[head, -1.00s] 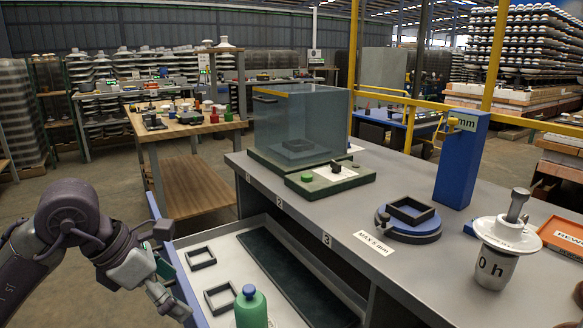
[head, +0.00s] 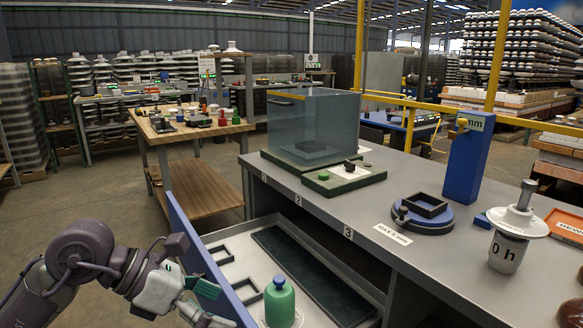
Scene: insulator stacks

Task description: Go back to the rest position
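My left gripper (head: 207,302) is at the lower left of the head view, at the blue side panel of the open drawer (head: 322,322). Its fingers are small and partly cut by the angle, so I cannot tell whether they are open or shut. I see nothing held in it. My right gripper is out of view. In the drawer stand a green bottle-shaped piece with a blue knob (head: 279,302) and black square frames (head: 221,255).
The grey bench (head: 300,205) carries a glass box (head: 313,130), a blue round base with a black frame (head: 425,208), a blue post (head: 468,160) and a white-topped cup (head: 512,235). A wooden table (head: 195,132) stands behind. Open floor lies at left.

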